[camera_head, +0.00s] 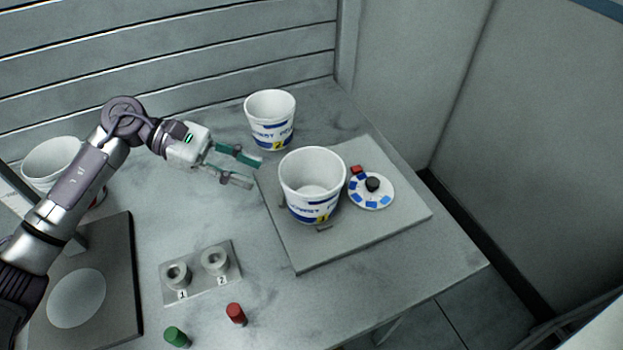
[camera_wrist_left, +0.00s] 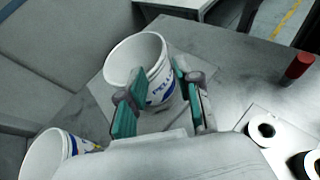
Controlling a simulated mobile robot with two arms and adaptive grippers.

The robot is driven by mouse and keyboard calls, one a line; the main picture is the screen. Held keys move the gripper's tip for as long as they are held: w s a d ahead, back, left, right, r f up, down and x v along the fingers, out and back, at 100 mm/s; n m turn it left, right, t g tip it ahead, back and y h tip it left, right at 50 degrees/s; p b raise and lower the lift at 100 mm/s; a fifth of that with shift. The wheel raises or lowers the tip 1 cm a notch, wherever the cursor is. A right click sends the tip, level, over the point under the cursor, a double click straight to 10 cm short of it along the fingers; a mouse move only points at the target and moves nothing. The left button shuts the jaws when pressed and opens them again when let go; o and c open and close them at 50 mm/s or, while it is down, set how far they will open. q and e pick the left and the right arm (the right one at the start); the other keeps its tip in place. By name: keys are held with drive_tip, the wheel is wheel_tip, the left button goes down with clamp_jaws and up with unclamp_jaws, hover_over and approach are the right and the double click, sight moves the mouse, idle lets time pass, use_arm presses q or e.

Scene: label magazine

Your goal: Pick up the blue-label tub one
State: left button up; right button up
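A white tub with a blue label (camera_head: 311,183) stands upright on the grey board; its yellow number patch is too small to read surely. A second blue-label tub (camera_head: 270,118) stands behind it, its patch looking like a 2. A third white tub (camera_head: 52,160) at the left is partly hidden by my arm, its label mostly covered. My left gripper (camera_head: 257,172) is open and empty, left of the board tub and apart from it. In the left wrist view the board tub (camera_wrist_left: 137,58) shows beyond the open fingers, the back tub (camera_wrist_left: 50,158) at lower left. My right gripper is not in view.
A white dial with blue patches and a black knob (camera_head: 371,191) lies on the board (camera_head: 381,224) right of the tub. A plate with two numbered rings (camera_head: 200,272), a red cylinder (camera_head: 236,314) and a green cylinder (camera_head: 176,337) are in front. A slatted wall borders the back.

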sight(296, 194)
use_arm(q)
drive_tip(key=p+x, duration=0.1)
drive_tip(key=x, duration=0.2)
drive_tip(key=p+x, duration=0.2)
drive_tip(key=x, duration=0.1)
drive_tip(key=s+p+x, duration=0.1)
drive_tip(key=p+x, duration=0.1)
drive_tip(key=x, duration=0.2)
drive_tip(key=shift+r, duration=0.3)
drive_tip(key=shift+d+f, duration=0.15)
drive_tip(key=shift+d, duration=0.05)
drive_tip(key=shift+w+f, duration=0.1)
drive_tip(key=shift+f, duration=0.05)
drive_tip(key=shift+c, duration=0.4)
